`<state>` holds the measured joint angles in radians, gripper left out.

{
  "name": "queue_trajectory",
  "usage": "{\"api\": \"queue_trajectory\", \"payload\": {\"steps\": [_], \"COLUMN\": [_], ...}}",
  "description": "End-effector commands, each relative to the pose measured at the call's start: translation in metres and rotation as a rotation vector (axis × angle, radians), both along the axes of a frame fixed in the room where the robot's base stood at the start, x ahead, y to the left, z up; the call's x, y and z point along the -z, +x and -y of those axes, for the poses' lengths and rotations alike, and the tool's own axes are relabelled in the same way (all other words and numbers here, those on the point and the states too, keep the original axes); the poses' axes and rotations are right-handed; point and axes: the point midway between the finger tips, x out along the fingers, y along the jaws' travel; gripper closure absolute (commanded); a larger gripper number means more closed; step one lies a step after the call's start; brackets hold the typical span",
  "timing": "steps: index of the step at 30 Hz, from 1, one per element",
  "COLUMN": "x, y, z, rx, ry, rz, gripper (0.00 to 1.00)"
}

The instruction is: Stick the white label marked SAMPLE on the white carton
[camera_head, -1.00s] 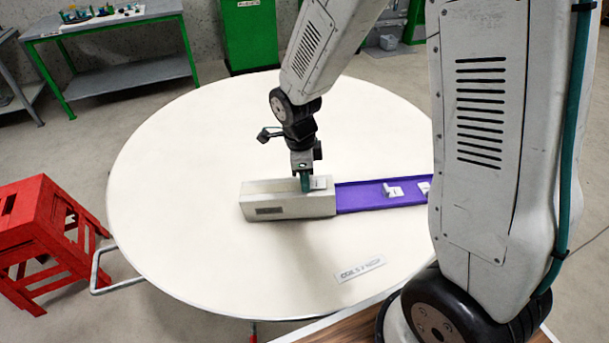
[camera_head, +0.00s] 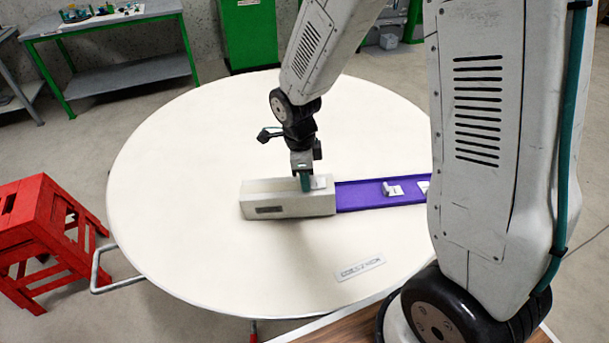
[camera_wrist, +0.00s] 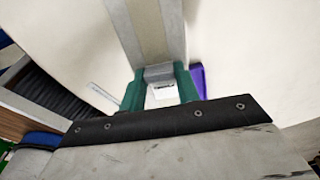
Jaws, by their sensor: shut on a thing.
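The white carton (camera_head: 265,197) lies lengthwise near the middle of the round table, with a dark printed patch on its front face. My gripper (camera_head: 305,184) is over the right end of its top. In the wrist view, my gripper's green fingers (camera_wrist: 160,92) are shut on a small white label (camera_wrist: 163,92), and the carton (camera_wrist: 133,20) with a tan stripe runs away above them. In the head view the white label (camera_head: 319,182) shows at the fingertips, at the carton's top; its print is unreadable. I cannot tell whether it touches the carton.
A purple tray (camera_head: 360,197) adjoins the carton's right end, with white pieces (camera_head: 392,189) in it. A white strip with dark print (camera_head: 360,268) lies on the front of the table (camera_head: 180,180). A red stool (camera_head: 38,235) stands at left.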

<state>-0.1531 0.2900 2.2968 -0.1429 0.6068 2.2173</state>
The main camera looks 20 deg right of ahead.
Motion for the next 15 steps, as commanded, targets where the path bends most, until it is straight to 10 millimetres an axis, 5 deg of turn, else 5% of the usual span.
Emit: {"api": "queue_trajectory", "payload": {"steps": [2, 3, 9, 12, 15], "x": [0.0011, 0.0011, 0.0008, 0.0007, 0.0006], "y": [-0.0005, -0.0005, -0.0004, -0.0003, -0.0003], "z": [0.0000, 0.0000, 0.0000, 0.0000, 0.0000], "rx": [0.000, 0.000, 0.000, 0.000, 0.000], "ry": [-0.001, 0.000, 0.000, 0.000, 0.000], "rz": [-0.001, -0.002, -0.001, -0.001, -0.001], "gripper": [0.88, 0.61, 0.61, 0.36, 0.36]}}
